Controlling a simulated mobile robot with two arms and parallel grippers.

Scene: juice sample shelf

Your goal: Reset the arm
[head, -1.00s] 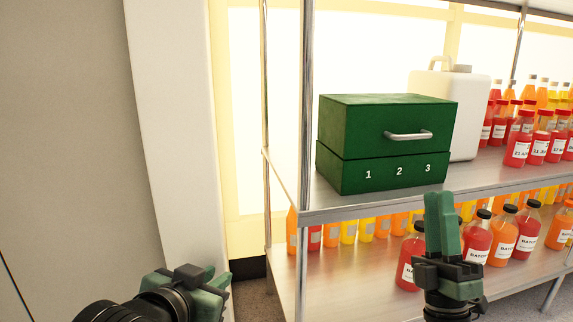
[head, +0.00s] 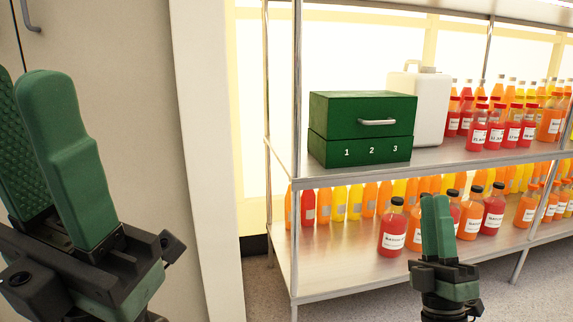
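My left gripper (head: 22,82) stands large and close at the left edge, fingers pointing up. The ridged inner pad of one green finger shows behind the other finger, so it is open, with nothing seen between them. My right gripper (head: 436,200) points up at the lower right, in front of the lower shelf's bottles. Its two green fingers overlap from this angle, so its opening cannot be judged. No held object shows in it.
A metal shelf rack (head: 340,180) fills the right. Its upper shelf bears a green drawer box (head: 335,125) numbered 1 to 3, a white jug (head: 432,105) and several juice bottles (head: 478,137). More bottles (head: 392,230) stand below. A pale cabinet (head: 110,60) is at left.

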